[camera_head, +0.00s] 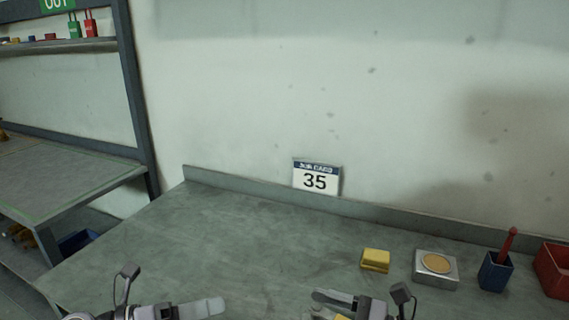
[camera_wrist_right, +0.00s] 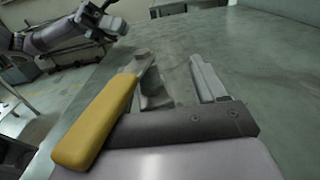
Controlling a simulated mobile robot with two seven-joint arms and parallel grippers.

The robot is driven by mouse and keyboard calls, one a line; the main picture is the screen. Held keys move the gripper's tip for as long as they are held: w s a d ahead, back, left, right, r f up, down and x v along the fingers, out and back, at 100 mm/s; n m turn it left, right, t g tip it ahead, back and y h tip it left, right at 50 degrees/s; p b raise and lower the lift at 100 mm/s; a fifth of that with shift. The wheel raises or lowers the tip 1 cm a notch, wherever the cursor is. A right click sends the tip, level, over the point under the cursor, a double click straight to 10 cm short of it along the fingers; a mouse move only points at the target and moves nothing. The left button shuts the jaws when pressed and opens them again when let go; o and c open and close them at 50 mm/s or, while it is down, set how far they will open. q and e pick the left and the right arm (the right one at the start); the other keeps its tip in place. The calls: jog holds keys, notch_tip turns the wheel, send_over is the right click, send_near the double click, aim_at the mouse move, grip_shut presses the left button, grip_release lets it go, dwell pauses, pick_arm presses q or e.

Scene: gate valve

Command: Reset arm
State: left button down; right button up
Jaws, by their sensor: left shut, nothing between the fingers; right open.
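My left gripper (camera_head: 205,308) is at the bottom of the head view, shut and empty, over the near part of the grey bench (camera_head: 230,235). It also shows at the upper left of the right wrist view (camera_wrist_right: 98,22). My right gripper (camera_head: 322,303) is to its right, open, partly cut off by the frame's lower edge. In the right wrist view its fingers (camera_wrist_right: 180,82) stand apart. A yellow-handled piece with a grey metal end (camera_wrist_right: 98,118) lies along the left finger; I cannot tell whether it touches the gripper.
A yellow block (camera_head: 375,260), a metal box with a round tan top (camera_head: 436,268), a blue holder (camera_head: 495,272) with a red-handled item and a red bin (camera_head: 554,268) stand at the bench's right. A sign reading 35 (camera_head: 316,178) stands at the back. The bench's middle is clear.

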jog(key=v, duration=0.4)
jog(key=shift+s+d, duration=0.15)
jog(key=shift+d, duration=0.15)
jog(key=shift+s+d+r, duration=0.1)
jog(key=shift+d, duration=0.1)
